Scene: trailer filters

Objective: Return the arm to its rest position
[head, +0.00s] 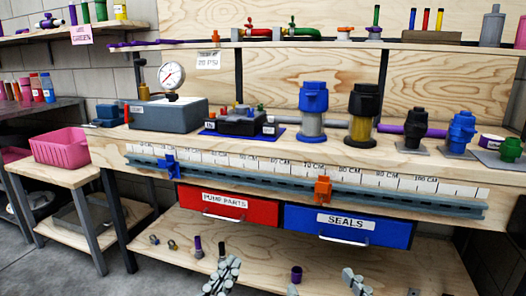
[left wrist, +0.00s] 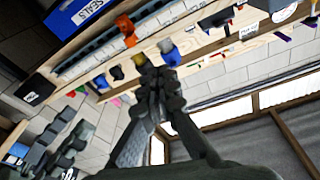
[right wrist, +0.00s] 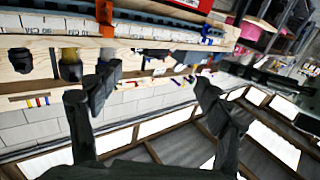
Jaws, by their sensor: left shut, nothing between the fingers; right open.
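My left gripper (head: 224,276) is at the bottom edge of the head view, low in front of the workbench, pointing up. In the left wrist view its fingers (left wrist: 156,70) are together with nothing between them. My right gripper (head: 354,279) is also at the bottom edge of the head view, further right, partly cut off. In the right wrist view its fingers (right wrist: 155,85) stand wide apart and empty. Both grippers are clear of the bench top and drawers. Most of both arms is out of the head view.
The workbench carries blue (head: 313,112) and yellow-black (head: 362,114) filters, a grey gauge box (head: 168,114) and a ruler rail (head: 400,201). Below are a red drawer (head: 228,205) and a blue drawer (head: 346,226), both closed. Small parts lie on the lower shelf (head: 130,243). A pink bin (head: 62,148) stands left.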

